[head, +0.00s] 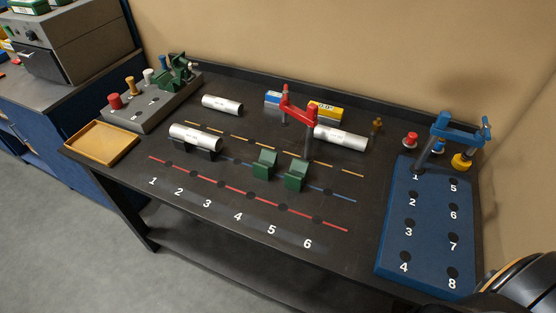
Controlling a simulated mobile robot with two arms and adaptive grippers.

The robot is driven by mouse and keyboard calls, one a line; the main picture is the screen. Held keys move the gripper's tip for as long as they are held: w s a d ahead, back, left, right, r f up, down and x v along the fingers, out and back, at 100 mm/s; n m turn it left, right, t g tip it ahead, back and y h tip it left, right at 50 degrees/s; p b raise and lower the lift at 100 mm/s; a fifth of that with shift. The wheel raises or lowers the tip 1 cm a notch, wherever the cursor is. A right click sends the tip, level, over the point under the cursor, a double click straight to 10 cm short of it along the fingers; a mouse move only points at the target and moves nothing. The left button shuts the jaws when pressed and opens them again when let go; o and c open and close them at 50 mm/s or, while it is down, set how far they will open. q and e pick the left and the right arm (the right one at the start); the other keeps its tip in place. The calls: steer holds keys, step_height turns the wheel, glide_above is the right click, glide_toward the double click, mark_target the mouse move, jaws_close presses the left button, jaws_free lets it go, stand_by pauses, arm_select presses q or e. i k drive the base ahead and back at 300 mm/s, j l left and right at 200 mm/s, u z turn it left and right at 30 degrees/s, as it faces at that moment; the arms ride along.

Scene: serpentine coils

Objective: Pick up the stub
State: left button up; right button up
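Three silver cylinders with small labels lie on the dark workbench (210,231); the labels are too small to read, so I cannot tell which one is the stub. One cylinder (222,105) lies at the back left and looks the shortest. A second cylinder (194,137) rests on dark supports at the left. A third cylinder (343,138) lies at the back right, beside the red bracket (300,107) and partly behind its post.
Two green blocks (264,164) stand mid-bench. A yellow tray (103,143) and a grey rack (150,106) with coloured pegs are at the left. A numbered blue board (430,228) and a blue clamp (457,129) are at the right. The numbered front strip is clear.

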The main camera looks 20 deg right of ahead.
mark_target(206, 140)
steer(key=i+j+z, duration=0.1)
steer(key=j, duration=0.25)
steer(key=i+j, duration=0.2)
steer(key=j, duration=0.15)
steer(key=i+j+z, duration=0.15)
steer(key=j, duration=0.2)
